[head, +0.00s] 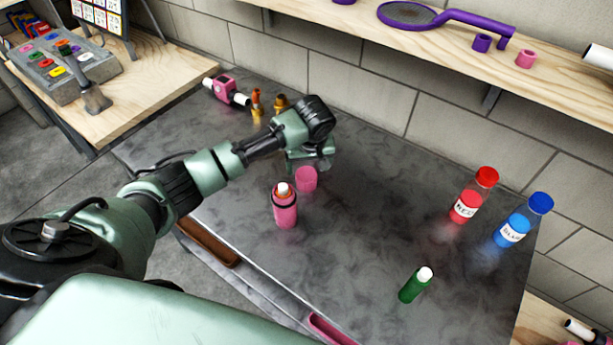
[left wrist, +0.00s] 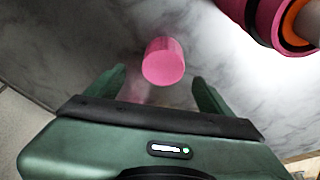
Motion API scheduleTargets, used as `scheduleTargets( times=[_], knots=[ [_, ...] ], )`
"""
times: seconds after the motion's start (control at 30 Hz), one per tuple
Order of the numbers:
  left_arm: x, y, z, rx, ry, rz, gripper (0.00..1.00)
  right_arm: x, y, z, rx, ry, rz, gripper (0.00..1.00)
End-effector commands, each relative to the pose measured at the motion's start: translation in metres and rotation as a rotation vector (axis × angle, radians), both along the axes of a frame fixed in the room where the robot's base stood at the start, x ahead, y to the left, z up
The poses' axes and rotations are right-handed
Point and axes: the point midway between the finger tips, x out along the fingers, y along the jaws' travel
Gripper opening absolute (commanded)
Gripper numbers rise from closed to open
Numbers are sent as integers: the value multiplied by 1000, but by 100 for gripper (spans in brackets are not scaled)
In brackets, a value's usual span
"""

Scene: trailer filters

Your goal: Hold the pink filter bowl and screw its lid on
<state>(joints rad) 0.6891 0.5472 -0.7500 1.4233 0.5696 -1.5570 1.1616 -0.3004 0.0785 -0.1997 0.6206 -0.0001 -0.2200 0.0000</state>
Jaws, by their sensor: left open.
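A small translucent pink cup (head: 306,179), probably the filter bowl, stands on the dark table. It also shows in the left wrist view (left wrist: 163,62), ahead of the gap between my fingers. Just in front of it stands a pink bottle-shaped part (head: 285,213) with a dark ring and pale top; part of it shows at the upper right of the left wrist view (left wrist: 268,14). I cannot tell which piece is the lid. My left gripper (head: 312,160) is open and empty, just behind the cup; it also shows in the left wrist view (left wrist: 160,88). My right gripper is out of view.
A pink housing with white pipe ends (head: 228,90) and brass fittings (head: 257,102) lie at the back left. A wooden shelf (head: 340,20) overhangs the back. The table's middle is clear.

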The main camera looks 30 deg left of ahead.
Motion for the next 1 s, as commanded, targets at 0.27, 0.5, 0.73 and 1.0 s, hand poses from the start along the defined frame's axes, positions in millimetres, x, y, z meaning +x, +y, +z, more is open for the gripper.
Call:
scheduleTargets(
  times=[0.27, 0.5, 0.73, 1.0],
  knots=[
    [-1, 2, -11, 1, 3, 1, 81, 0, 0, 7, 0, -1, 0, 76],
    [3, 8, -45, 0, 1, 0, 81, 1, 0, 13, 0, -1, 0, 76],
    [5, 8, -51, 0, -1, -1, 81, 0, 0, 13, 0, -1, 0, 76],
    [5, 9, -51, 0, -1, 0, 62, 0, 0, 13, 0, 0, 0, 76]
  ],
)
